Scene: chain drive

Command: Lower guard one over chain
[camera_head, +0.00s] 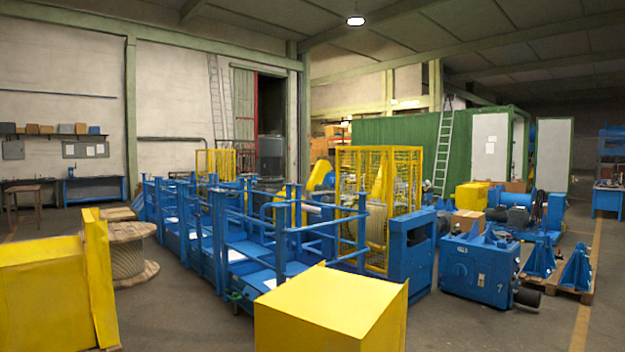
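Two large yellow sheet-metal covers that look like guards show in the head view. One yellow cover (335,305) is at the bottom centre, close to me, with its flat top and right side visible and its lower part cut off by the frame. The other yellow cover (45,300) is at the left edge, with an upright flange on its right side. I cannot tell which of them is guard one. No chain is visible. Neither of my grippers is in view.
A wooden cable reel (135,272) stands right of the left cover. Blue railed platforms (235,255) fill the middle. Blue machinery (480,268) and blue brackets on a pallet (560,287) stand at right. Open floor (470,325) lies at the lower right, and more (190,325) between the covers.

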